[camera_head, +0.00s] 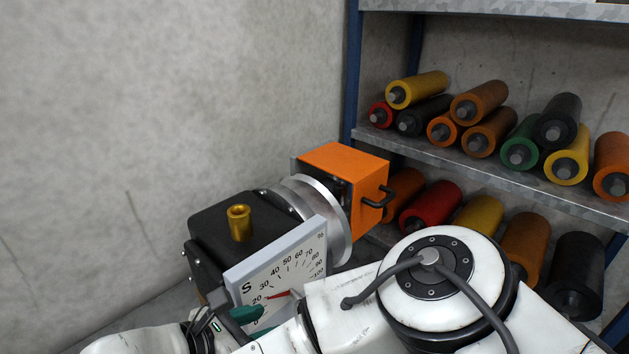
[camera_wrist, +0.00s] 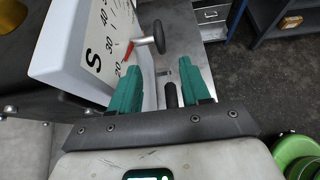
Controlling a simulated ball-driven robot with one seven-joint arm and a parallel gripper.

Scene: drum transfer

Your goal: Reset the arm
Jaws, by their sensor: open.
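My arm, white with grey cables, fills the lower part of the head view. My gripper shows in the wrist view (camera_wrist: 162,90) with two green fingers spread apart and nothing between them. In the head view one green finger (camera_head: 245,314) shows just in front of the gauge's lower edge; the rest of the gripper is partly hidden. The gauge plate (camera_head: 280,270) is white with a scale, a letter S and a red pointer. In the wrist view the gauge (camera_wrist: 85,45) stands left of the fingers, close to the left one.
An orange block (camera_head: 345,172) with a black handle sits behind a silver disc (camera_head: 335,215). A brass cup (camera_head: 239,222) tops the black machine. A shelf (camera_head: 440,150) with several coloured rollers stands at right. A lever knob (camera_wrist: 159,37) is beyond the fingers. Dark floor lies right.

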